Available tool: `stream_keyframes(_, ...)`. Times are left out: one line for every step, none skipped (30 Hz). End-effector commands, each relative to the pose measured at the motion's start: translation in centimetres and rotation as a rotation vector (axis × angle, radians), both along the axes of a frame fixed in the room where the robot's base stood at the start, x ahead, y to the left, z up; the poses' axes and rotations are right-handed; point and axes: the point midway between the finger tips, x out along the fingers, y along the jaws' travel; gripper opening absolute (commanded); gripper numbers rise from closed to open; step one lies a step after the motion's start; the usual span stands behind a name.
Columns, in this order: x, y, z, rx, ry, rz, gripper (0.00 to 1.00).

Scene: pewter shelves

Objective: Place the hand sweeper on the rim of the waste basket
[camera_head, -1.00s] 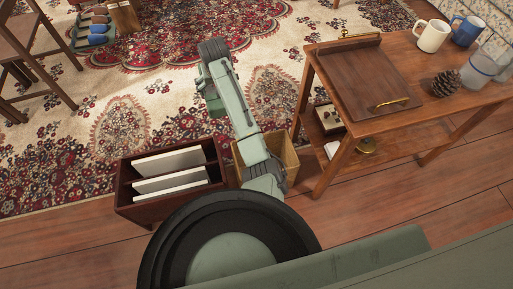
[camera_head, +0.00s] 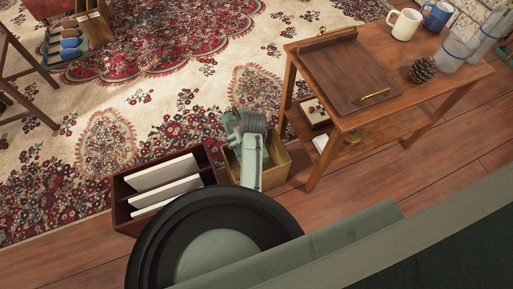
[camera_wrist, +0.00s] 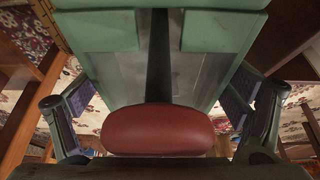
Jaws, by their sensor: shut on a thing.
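A red, rounded piece, which I take to be the hand sweeper (camera_wrist: 158,132), lies between the two fingers of my gripper (camera_wrist: 160,112) in the wrist view. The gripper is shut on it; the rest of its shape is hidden. In the head view my arm bends down over the waste basket (camera_head: 275,172), a tan open box on the floor. The arm covers part of the basket's opening and rim.
A dark brown rack (camera_head: 124,200) with white folders stands just left of the basket. A wooden side table (camera_head: 310,75) with a tray (camera_head: 350,72), mugs, a pinecone (camera_head: 423,69) and glasses stands to the right. Patterned carpet (camera_head: 165,100) lies open beyond.

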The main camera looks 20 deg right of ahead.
Motion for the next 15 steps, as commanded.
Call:
stream_keyframes(-1.0, -0.8, 0.2, 0.001, -0.003, -0.006, 0.32)
stream_keyframes(-1.6, -1.1, 0.1, 0.001, -0.002, -0.005, 0.32)
stream_keyframes(-2.2, -1.6, 0.1, 0.001, -0.003, -0.004, 0.32)
stream_keyframes(-2.7, -1.9, 0.0, 0.001, -0.003, -0.005, 0.32)
stream_keyframes(-3.1, -2.2, -0.1, 0.000, -0.003, -0.003, 0.32)
stream_keyframes(-3.5, -2.5, -0.1, 0.000, -0.004, -0.003, 0.32)
stream_keyframes(-3.8, -2.7, -0.2, -0.001, -0.004, -0.004, 0.32)
stream_keyframes(-4.0, -2.8, -0.2, -0.001, -0.004, -0.002, 0.32)
stream_keyframes(-4.2, -2.9, -0.2, -0.001, -0.005, 0.000, 0.32)
stream_keyframes(-4.3, -3.0, -0.3, -0.001, -0.005, 0.000, 0.32)
stream_keyframes(-4.4, -3.0, -0.3, 0.000, -0.005, 0.000, 0.32)
stream_keyframes(-4.4, -3.1, -0.5, 0.000, -0.004, 0.001, 0.32)
stream_keyframes(-4.5, -3.1, -0.7, 0.000, -0.004, 0.001, 0.32)
stream_keyframes(-4.5, -3.1, -1.0, 0.001, -0.003, 0.000, 0.32)
stream_keyframes(-4.5, -3.1, -1.5, 0.001, -0.001, 0.000, 0.32)
